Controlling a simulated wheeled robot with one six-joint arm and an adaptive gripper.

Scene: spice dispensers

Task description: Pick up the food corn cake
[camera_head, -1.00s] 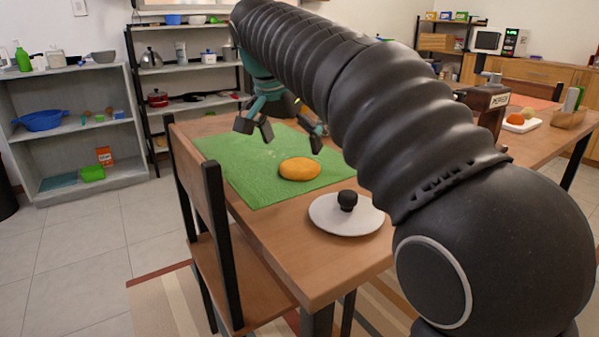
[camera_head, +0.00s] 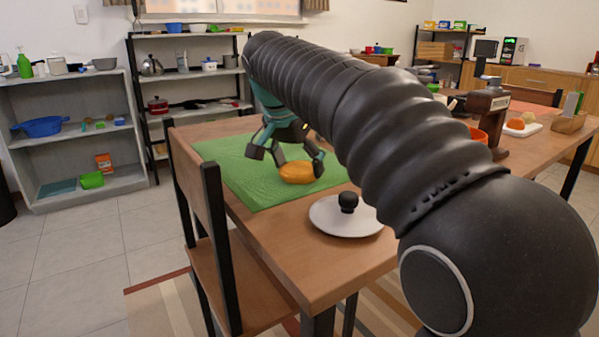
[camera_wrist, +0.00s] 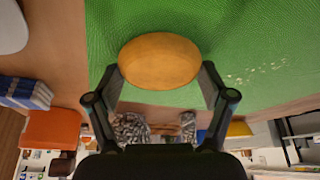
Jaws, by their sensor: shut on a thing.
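The corn cake (camera_head: 297,172) is an orange-yellow oval on the green mat (camera_head: 240,185) that covers part of the wooden table. My gripper (camera_head: 292,166) is low over the mat, with its fingers on either side of the cake. In the wrist view, the corn cake (camera_wrist: 158,60) lies between the two fingertips of my gripper (camera_wrist: 160,80), which touch its near left and right edges. The cake appears to still rest on the mat.
A wooden chair (camera_head: 225,245) stands at the table's left side. A dark brown machine (camera_head: 487,118) and a white tray (camera_head: 522,127) are farther right.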

